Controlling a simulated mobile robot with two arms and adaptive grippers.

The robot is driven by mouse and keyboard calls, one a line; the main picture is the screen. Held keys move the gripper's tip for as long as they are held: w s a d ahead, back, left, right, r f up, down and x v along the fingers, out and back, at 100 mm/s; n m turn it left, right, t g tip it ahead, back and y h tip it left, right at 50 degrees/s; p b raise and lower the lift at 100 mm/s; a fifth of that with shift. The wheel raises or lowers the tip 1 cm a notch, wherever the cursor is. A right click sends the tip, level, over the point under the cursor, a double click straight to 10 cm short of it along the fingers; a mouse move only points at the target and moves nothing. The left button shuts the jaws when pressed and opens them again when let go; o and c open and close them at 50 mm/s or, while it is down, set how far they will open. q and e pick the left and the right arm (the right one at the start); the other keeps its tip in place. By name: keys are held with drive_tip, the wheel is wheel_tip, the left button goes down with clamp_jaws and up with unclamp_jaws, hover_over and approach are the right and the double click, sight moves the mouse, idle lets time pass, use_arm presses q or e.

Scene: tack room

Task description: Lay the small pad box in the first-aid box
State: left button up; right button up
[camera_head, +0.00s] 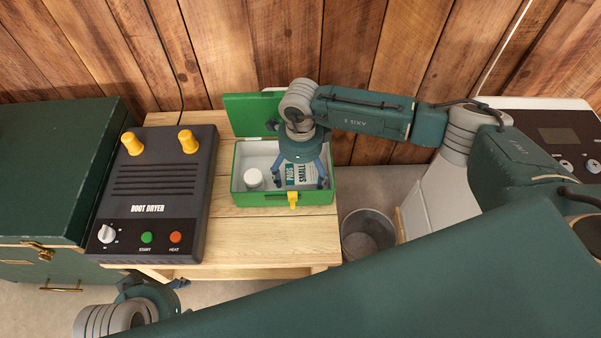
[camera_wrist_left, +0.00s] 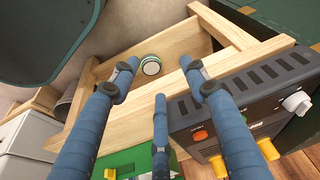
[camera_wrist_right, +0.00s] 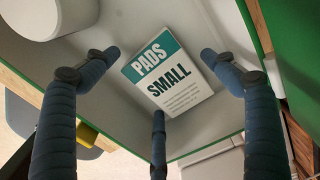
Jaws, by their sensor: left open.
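The small pad box (camera_head: 292,172), white and teal with "PADS SMALL" on it, lies inside the open green first-aid box (camera_head: 262,199). In the right wrist view the pad box (camera_wrist_right: 172,84) rests on the pale floor of the first-aid box. My right gripper (camera_head: 305,182) points down into the first-aid box above it. Its fingers are spread around the pad box, with visible gaps and nothing held. My left gripper (camera_head: 180,284) is low at the front left, open and empty; its spread fingers show in the left wrist view (camera_wrist_left: 160,76).
A bin (camera_head: 368,234) stands right of the table. A round tin (camera_wrist_left: 151,66) sits below the tabletop.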

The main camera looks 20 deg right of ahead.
sight(301, 176)
drive_tip(key=shift+r, duration=0.65)
use_arm(q)
drive_tip(key=s+p+x, duration=0.1)
drive_tip(key=p+x, duration=0.1)
drive_tip(key=x, duration=0.5)
drive_tip(key=shift+f, duration=0.2)
use_arm(e)
wheel_tip(301, 176, up, 11)
use_arm(q)
drive_tip(key=shift+d+g, duration=0.1)
drive_tip(key=shift+g, duration=0.2)
use_arm(e)
drive_tip(key=shift+s, duration=0.1)
